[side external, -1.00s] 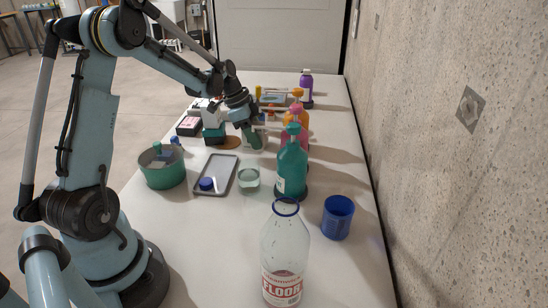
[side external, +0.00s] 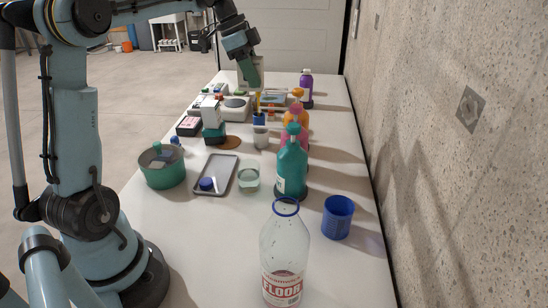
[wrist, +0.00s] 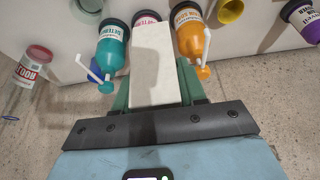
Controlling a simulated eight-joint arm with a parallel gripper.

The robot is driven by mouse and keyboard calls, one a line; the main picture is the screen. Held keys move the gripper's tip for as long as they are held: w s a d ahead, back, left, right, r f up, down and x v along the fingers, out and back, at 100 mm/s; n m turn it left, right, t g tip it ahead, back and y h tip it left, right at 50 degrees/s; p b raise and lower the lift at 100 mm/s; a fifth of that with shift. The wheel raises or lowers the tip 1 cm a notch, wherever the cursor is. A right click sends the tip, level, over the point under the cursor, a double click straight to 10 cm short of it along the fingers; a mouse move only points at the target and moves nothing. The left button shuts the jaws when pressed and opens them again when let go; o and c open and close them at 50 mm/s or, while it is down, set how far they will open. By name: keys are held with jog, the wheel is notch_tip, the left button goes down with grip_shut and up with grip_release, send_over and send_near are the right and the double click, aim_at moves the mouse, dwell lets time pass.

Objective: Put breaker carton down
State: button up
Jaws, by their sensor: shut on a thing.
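My gripper (side external: 250,74) is raised above the far part of the table in the side view. In the wrist view its green fingers (wrist: 156,92) are shut on a plain off-white carton (wrist: 153,60), which I take as the breaker carton. The carton sticks out beyond the fingertips. In the side view the carton is mostly hidden by the fingers.
A teal bottle (side external: 291,168), pink and orange pump bottles and a purple bottle (side external: 306,86) line the right side. A grey tray (side external: 226,172), green pot (side external: 162,170), blue cup (side external: 337,217) and clear bottle (side external: 285,255) stand nearer. Front left table is clear.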

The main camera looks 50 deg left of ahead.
notch_tip(320, 180, up, 11)
jog(key=shift+r, duration=0.2)
jog(key=w+d+m+g, duration=0.15)
jog(key=d+m, duration=0.25)
jog(key=d, duration=1.7)
jog(key=s+d+m+g, duration=0.1)
jog(key=s+d+m, duration=0.1)
jog(key=s+d, duration=0.35)
jog(key=s+d+m+h, duration=0.1)
jog(key=s+d, duration=0.1)
jog(key=d, duration=0.7)
jog(key=s+d+m+g, duration=0.1)
jog(key=s+d+m, duration=0.15)
jog(key=d, duration=0.55)
jog(key=shift+n, duration=0.25)
jog(key=shift+s+a+f, duration=0.1)
jog(key=shift+a+f, duration=0.05)
jog(key=shift+f, duration=5.25)
jog(key=shift+s+a+f, duration=0.1)
jog(key=shift+f, duration=5.35)
jog(key=shift+s+a+f, duration=0.1)
jog(key=shift+a+f, duration=0.05)
jog(key=shift+f, duration=5.25)
jog(key=shift+f, duration=0.1)
